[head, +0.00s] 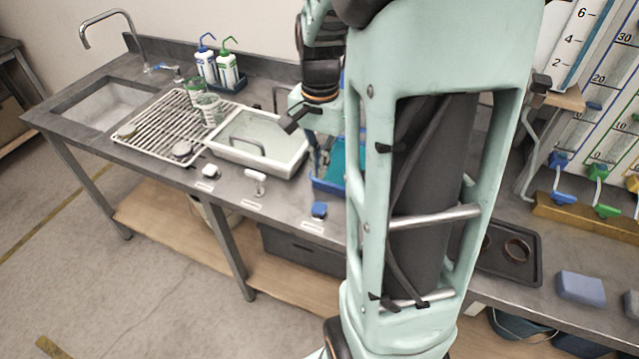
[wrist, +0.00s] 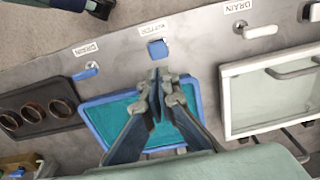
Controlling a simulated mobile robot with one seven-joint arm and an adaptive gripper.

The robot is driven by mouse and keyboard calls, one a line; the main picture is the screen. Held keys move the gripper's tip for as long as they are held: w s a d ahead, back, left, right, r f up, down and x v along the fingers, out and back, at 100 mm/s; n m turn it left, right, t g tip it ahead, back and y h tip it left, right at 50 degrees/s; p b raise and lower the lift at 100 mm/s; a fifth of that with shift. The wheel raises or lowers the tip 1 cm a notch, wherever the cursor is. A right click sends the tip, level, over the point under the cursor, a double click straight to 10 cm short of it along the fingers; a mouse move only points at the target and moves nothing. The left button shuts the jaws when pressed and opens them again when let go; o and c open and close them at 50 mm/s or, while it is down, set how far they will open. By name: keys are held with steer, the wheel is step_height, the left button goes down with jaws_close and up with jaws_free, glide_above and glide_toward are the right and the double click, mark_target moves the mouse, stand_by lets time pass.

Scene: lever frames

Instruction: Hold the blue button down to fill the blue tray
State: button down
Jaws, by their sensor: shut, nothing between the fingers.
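The blue button (wrist: 157,49) sits on the grey bench top under a printed label in the wrist view. In the head view the button (head: 319,210) is near the bench's front edge. The blue tray (wrist: 88,118) lies just below the button in the wrist view, its inside teal; I cannot tell how full it is. In the head view the tray (head: 326,187) is mostly hidden behind my arm. My gripper (wrist: 161,82) is shut and empty over the tray, its tips close to the button. The picture shows no clear contact, and the height of the tips is hard to judge.
A blue drain lever (wrist: 86,71) and a white drain lever (wrist: 260,32) flank the button. A white tray (head: 262,143), a wire rack (head: 160,130) and wash bottles (head: 228,72) stand to the left. A dark tray (wrist: 38,108) with brown rings lies beyond the blue tray.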

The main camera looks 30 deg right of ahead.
steer(key=shift+r, duration=1.2)
